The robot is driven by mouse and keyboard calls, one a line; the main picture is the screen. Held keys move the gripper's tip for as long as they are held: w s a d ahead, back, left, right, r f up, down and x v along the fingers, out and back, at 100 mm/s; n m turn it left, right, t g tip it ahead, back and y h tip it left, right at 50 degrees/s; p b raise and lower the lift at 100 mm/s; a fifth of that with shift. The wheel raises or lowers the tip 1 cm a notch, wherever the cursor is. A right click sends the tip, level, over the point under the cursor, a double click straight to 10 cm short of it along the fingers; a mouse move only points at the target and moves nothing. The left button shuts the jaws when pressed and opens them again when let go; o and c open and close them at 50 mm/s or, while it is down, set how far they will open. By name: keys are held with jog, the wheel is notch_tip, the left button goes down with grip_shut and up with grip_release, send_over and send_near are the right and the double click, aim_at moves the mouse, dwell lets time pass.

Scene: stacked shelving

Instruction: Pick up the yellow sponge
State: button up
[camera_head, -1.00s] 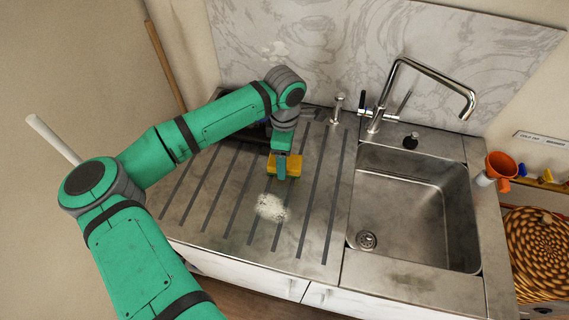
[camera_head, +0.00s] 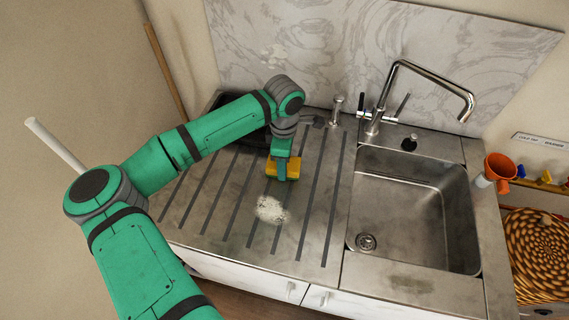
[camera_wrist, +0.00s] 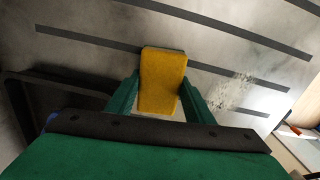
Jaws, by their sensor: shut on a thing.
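The yellow sponge (camera_head: 292,169) is at my gripper over the ribbed steel drainboard, left of the sink. In the wrist view the sponge (camera_wrist: 162,80) sits between the two green fingers of my gripper (camera_wrist: 158,100), which is shut on it. In the head view my gripper (camera_head: 282,172) points down, with the sponge at its tip. I cannot tell whether the sponge touches the drainboard or is slightly above it.
A whitish, crumbly patch (camera_head: 271,209) lies on the drainboard (camera_head: 225,215) just in front of the sponge. The sink basin (camera_head: 415,210) and tall faucet (camera_head: 425,85) are to the right. A dark tray (camera_head: 229,103) is behind my arm. An orange cup (camera_head: 499,166) stands at the far right.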

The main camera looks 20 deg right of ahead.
jog(key=shift+r, duration=0.7)
jog(key=s+d+r, duration=0.1)
jog(key=s+r, duration=1)
jog(key=s, duration=0.3)
jog(key=shift+d+r, duration=0.2)
jog(key=o, duration=0.4)
jog(key=c, duration=0.3)
jog(key=shift+w, duration=0.15)
